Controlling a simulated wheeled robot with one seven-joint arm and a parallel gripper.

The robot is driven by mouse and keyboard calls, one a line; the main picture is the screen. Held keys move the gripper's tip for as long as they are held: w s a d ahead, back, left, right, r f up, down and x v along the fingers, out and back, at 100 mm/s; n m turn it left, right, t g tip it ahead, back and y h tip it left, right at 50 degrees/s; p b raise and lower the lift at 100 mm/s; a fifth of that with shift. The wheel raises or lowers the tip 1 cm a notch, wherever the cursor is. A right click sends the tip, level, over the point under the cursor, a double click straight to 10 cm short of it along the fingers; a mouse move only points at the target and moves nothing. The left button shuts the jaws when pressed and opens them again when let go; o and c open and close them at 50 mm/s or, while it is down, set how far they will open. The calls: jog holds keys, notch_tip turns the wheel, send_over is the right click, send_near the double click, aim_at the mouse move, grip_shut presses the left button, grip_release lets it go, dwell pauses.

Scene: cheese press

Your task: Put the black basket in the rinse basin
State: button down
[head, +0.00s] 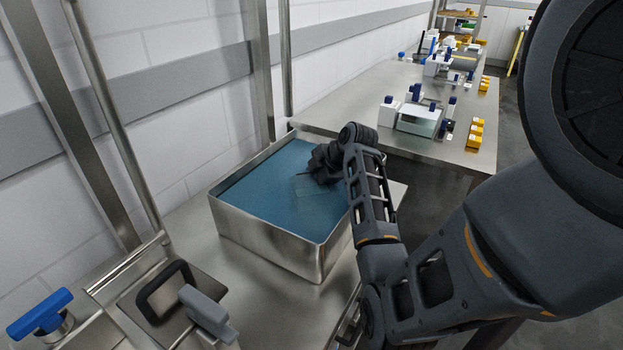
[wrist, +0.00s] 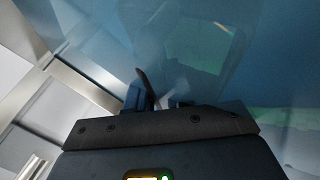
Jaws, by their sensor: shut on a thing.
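The rinse basin (head: 265,252) is a square steel tub filled with blue liquid, left of my arm in the head view. My gripper (head: 325,168) reaches down to the liquid near the basin's back right side. In the wrist view, my gripper (wrist: 160,102) is shut on a dark strip (wrist: 145,85), which looks like part of the black basket. Most of the basket is hidden or blurred by the liquid. A faint squarish outline shows in the liquid beside the gripper; I cannot tell whether it is the basket or a reflection.
A black loop handle (head: 165,292), a grey handle (head: 207,312) and a blue knob (head: 42,315) stand in front of the basin at the left. Steel posts (head: 262,75) rise behind it. A second bench (head: 335,112) with several small devices lies beyond.

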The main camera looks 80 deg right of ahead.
jog(key=shift+f, duration=0.3)
jog(key=c, duration=1)
grip_release()
jog(key=shift+r, duration=0.1)
jog(key=v, duration=1.2)
